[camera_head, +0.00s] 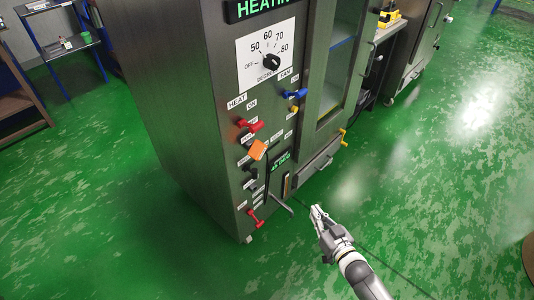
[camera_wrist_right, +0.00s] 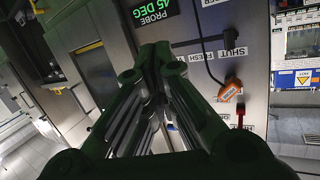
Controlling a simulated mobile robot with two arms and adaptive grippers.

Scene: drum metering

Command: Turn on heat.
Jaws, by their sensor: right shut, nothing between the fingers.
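A tall grey cabinet (camera_head: 170,90) carries a control panel. A red handle (camera_head: 250,126) sits just below the HEAT label (camera_head: 237,102), with an ON label beside it; the handle lies roughly sideways. A dark dial knob (camera_head: 272,62) is on a white plate marked OFF and 50 to 80; its exact setting is unclear. A green display (camera_head: 262,8) above reads HEATING. My right gripper (camera_head: 317,210) is shut and empty, low in front of the cabinet and apart from the panel. In the right wrist view its closed fingers (camera_wrist_right: 154,55) point toward the panel. My left gripper is not in view.
A blue handle (camera_head: 296,94) is by the FAN label. Another red handle (camera_head: 255,218) is near the cabinet's base. The green floor (camera_head: 430,190) at right is open.

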